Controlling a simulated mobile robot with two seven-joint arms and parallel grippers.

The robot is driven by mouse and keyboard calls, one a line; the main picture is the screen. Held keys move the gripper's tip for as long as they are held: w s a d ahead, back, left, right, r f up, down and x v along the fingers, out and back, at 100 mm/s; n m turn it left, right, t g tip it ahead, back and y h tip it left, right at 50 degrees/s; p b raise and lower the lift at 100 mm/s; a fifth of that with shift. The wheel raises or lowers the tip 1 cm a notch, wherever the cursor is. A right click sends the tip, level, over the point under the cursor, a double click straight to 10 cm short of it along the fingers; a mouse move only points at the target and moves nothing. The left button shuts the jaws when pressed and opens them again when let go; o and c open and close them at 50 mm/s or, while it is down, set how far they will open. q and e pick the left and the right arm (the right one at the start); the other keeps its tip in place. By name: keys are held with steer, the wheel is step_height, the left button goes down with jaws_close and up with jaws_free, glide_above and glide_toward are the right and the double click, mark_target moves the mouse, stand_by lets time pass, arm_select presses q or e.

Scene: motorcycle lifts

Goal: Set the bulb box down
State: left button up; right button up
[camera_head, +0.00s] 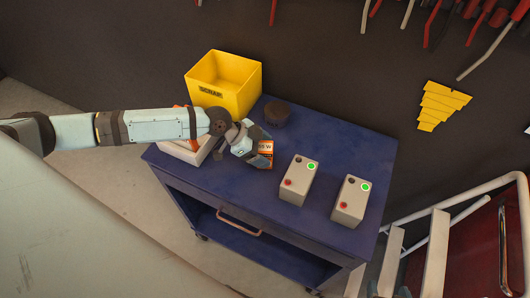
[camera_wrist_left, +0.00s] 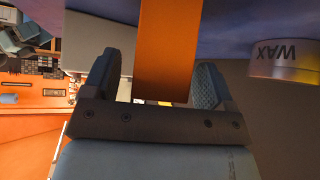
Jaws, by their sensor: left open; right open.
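The bulb box (camera_head: 265,151), orange with a white label, stands on the blue cart top (camera_head: 335,150). My left gripper (camera_head: 260,146) is at the box, with its fingers on either side of it. The gripper hides part of the box in the head view. My right gripper is not in view.
A yellow scrap bin (camera_head: 242,88) and a dark round tin (camera_head: 277,113) stand behind the gripper; the tin reads WAX in the left wrist view (camera_wrist_left: 285,58). A pale tray (camera_head: 180,152) is left. Two beige boxes (camera_head: 299,181) (camera_head: 350,202) with green lights stand right.

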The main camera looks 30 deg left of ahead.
arm_select(q)
steer(key=shift+w+d+f, duration=0.15)
steer(key=shift+d+f, duration=0.15)
steer(key=shift+c, duration=0.3)
steer(key=c, duration=0.9)
steer(key=shift+c, duration=0.2)
steer(key=shift+r, duration=0.15)
